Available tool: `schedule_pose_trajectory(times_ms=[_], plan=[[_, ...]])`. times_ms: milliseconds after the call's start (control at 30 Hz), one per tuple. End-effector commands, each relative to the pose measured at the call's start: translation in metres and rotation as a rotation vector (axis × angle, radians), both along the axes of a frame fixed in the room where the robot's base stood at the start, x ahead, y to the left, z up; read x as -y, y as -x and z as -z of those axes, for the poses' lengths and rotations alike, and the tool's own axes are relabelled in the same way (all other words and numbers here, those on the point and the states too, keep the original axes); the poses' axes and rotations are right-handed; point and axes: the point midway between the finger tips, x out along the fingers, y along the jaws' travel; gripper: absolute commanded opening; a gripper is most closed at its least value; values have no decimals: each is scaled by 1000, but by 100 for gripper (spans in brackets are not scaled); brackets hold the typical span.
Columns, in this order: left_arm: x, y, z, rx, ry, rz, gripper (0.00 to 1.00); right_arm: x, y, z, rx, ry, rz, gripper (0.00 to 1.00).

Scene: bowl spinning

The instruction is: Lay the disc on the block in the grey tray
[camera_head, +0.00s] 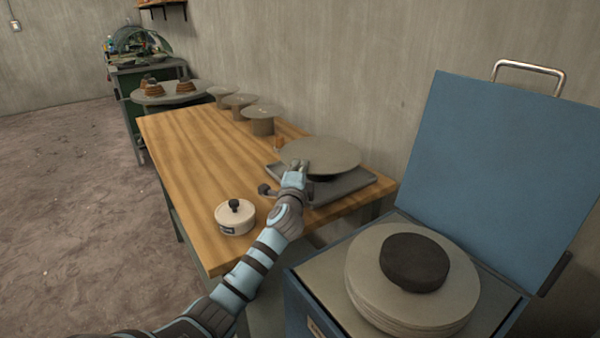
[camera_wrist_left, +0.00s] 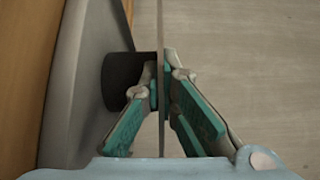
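The disc (camera_head: 322,154) is a flat round grey plate over the grey tray (camera_head: 352,187) on the wooden table. My left gripper (camera_head: 298,168) is shut on the near-left part of its rim. In the left wrist view the disc (camera_wrist_left: 160,35) shows edge-on as a thin strip between the two fingers (camera_wrist_left: 162,88). The dark round block (camera_wrist_left: 122,82) stands on the tray (camera_wrist_left: 77,70), close under the disc; I cannot tell whether they touch. In the head view the disc hides most of the block. My right gripper is not in view.
A white lidded pot (camera_head: 236,219) stands at the table's near edge. Several disc-topped blocks (camera_head: 262,112) stand farther back along the wall. A blue chest (camera_head: 495,160) with its lid raised holds a stack of discs (camera_head: 365,275) under a dark block (camera_head: 414,261). The table's left middle is clear.

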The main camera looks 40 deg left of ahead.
Motion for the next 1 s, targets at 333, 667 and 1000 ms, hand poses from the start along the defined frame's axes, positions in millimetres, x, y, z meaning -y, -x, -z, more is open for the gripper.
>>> schedule_pose_trajectory(times_ms=[333, 667, 1000], plan=[[0, 0, 1, 0, 0, 0, 24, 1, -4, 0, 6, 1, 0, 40], [0, 0, -2, 0, 0, 0, 25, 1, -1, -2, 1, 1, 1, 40], [34, 55, -3, -1, 0, 2, 25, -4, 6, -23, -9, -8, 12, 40]])
